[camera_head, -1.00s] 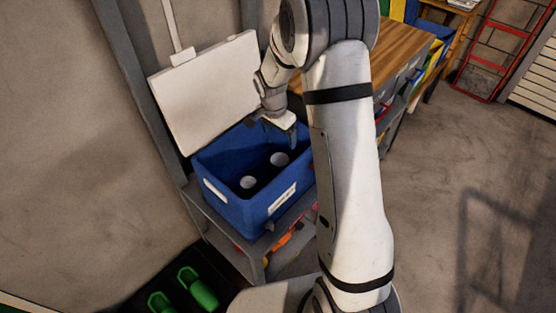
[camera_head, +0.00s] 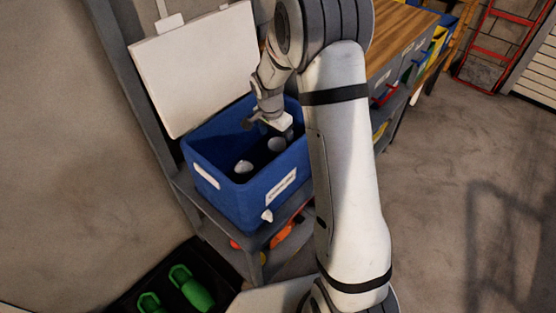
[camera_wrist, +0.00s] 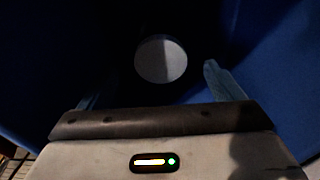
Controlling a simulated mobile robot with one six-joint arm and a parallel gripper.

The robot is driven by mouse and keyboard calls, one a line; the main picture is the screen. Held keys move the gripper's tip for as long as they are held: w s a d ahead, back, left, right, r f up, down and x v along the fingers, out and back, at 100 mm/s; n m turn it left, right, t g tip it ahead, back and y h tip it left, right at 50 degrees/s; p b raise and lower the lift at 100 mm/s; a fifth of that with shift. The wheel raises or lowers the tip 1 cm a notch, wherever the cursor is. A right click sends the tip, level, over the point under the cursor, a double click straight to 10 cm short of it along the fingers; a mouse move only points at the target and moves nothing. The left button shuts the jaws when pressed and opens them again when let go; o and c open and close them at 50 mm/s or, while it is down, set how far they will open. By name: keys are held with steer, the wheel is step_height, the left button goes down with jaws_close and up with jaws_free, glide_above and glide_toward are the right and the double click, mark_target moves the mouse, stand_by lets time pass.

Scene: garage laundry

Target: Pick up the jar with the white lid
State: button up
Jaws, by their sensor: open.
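Two round white lids show inside the blue bin in the head view: one lid (camera_head: 243,167) nearer the front left, the other lid (camera_head: 277,145) nearer my gripper. The bodies of the jars below them are dark and hard to make out. My gripper (camera_head: 268,128) is open, pointing down at the bin's opening, close to the second lid. In the wrist view one white lid (camera_wrist: 161,60) sits ahead of the open fingers, roughly between them, with nothing visibly held. I cannot tell for sure which of the two lids that is.
The blue bin (camera_head: 237,208) has high walls around the jars and stands on a grey shelf (camera_head: 187,187). A white panel (camera_head: 195,70) stands behind it. A wooden worktop (camera_head: 398,35) is at the right. Green objects (camera_head: 190,290) lie on the floor below.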

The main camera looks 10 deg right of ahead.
mark_target(278, 145)
steer(key=f, duration=0.5)
steer(key=w+d+f, duration=0.1)
steer(key=f, duration=0.1)
steer(key=shift+f+b, duration=0.35)
steer(key=shift+f, duration=0.05)
steer(key=shift+s, duration=0.1)
steer(key=shift+c, duration=0.2)
steer(key=c, duration=1.1)
